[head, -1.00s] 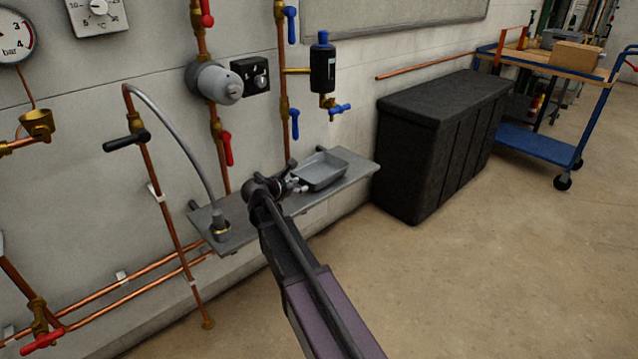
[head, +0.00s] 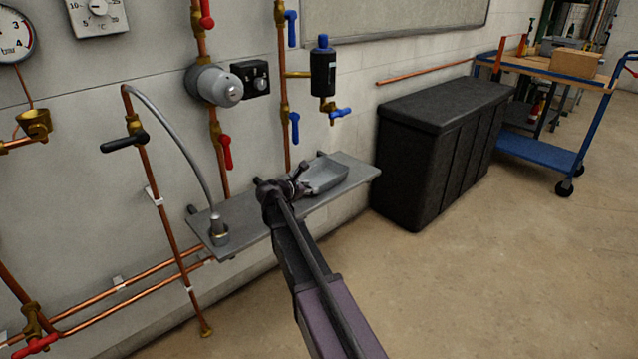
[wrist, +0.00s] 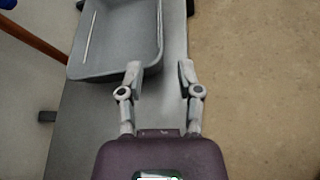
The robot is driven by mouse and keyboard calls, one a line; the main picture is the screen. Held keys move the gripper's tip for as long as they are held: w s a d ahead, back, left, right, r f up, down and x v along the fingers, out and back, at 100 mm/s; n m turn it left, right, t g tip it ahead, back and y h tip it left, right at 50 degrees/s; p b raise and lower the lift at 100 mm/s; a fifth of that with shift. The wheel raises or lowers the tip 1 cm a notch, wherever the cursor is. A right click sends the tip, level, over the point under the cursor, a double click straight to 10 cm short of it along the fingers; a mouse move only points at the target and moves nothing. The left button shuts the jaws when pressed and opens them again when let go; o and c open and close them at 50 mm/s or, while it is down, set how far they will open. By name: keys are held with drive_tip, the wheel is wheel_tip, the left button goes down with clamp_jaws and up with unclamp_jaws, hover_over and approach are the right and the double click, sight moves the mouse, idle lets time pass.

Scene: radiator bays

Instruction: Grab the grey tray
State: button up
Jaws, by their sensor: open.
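The grey tray (head: 327,179) is a shallow open pan on the grey wall shelf (head: 248,226), towards the shelf's right end. In the head view my gripper (head: 305,182) is at the tray's left side and hides part of it. In the wrist view the tray (wrist: 113,72) fills the upper left. My gripper (wrist: 160,70) is open and empty there. Its left fingertip overlaps the tray's near right corner, and its right fingertip is outside the tray, over the shelf. The tray's right wall lines up with the gap between the fingers. I cannot tell whether either finger touches it.
A grey hose ends in a fitting (head: 218,232) at the shelf's left end. Copper pipes with red and blue valves (head: 294,128) run on the wall behind. A black bin (head: 440,150) stands right of the shelf. The floor in front is clear.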

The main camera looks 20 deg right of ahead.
sight(324, 185)
drive_tip(key=shift+b+x, duration=0.35)
drive_tip(key=shift+x, duration=1.15)
drive_tip(key=shift+b+x, duration=0.95)
drive_tip(key=shift+x, duration=1.65)
clamp_jaws()
